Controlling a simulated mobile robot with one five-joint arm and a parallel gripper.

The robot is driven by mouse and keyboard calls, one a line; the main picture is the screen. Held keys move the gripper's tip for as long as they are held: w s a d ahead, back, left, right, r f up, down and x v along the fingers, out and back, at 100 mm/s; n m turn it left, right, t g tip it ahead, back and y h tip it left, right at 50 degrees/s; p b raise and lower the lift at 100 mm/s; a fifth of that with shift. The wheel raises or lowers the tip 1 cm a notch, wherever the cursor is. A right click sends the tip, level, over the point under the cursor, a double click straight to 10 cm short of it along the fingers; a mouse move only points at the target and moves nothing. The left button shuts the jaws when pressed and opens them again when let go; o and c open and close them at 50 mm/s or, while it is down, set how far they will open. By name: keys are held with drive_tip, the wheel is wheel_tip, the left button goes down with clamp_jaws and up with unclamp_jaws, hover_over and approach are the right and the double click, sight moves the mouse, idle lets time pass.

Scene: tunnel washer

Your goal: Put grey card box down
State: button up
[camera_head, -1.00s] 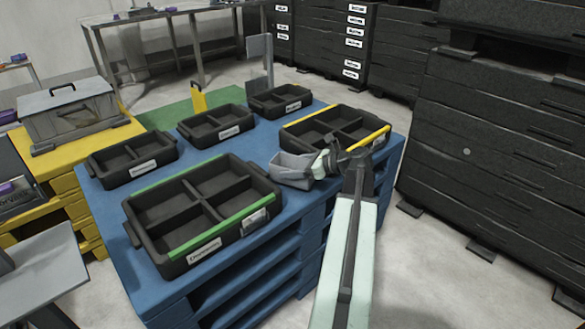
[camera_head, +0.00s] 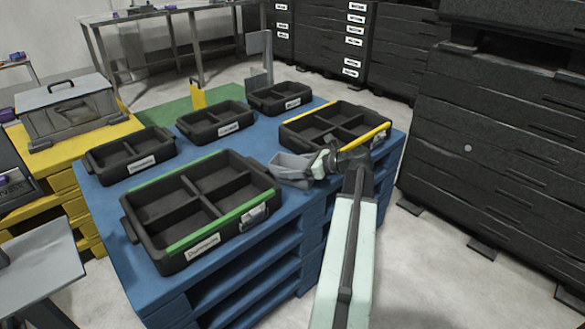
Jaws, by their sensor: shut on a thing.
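The grey card box (camera_head: 288,170) is a small open-topped box at the right part of the blue pallet stack (camera_head: 262,256). It sits between the green-edged black tray and the yellow-edged black tray. My gripper (camera_head: 317,168) is shut on its right side. The box looks low at the blue top, but I cannot tell whether its base touches it. My gripper hides the box's right end.
The green-edged tray (camera_head: 211,242) is left of the box and the yellow-edged tray (camera_head: 292,136) is behind it. Three smaller black trays (camera_head: 216,133) stand further back. Tall black stacks (camera_head: 492,150) rise at the right. A strip of blue top in front of the box is clear.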

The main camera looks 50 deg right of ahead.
drive_tip(key=shift+f, duration=0.15)
drive_tip(key=o, duration=1.6)
drive_tip(key=shift+o, duration=0.2)
drive_tip(key=p+v, duration=0.2)
drive_tip(key=v, duration=0.5)
drive_tip(key=shift+w+p, duration=0.1)
drive_tip(key=shift+p, duration=0.3)
drive_tip(key=shift+s+d+r, duration=0.15)
drive_tip(key=shift+s+r, duration=0.1)
drive_tip(key=shift+s, duration=0.3)
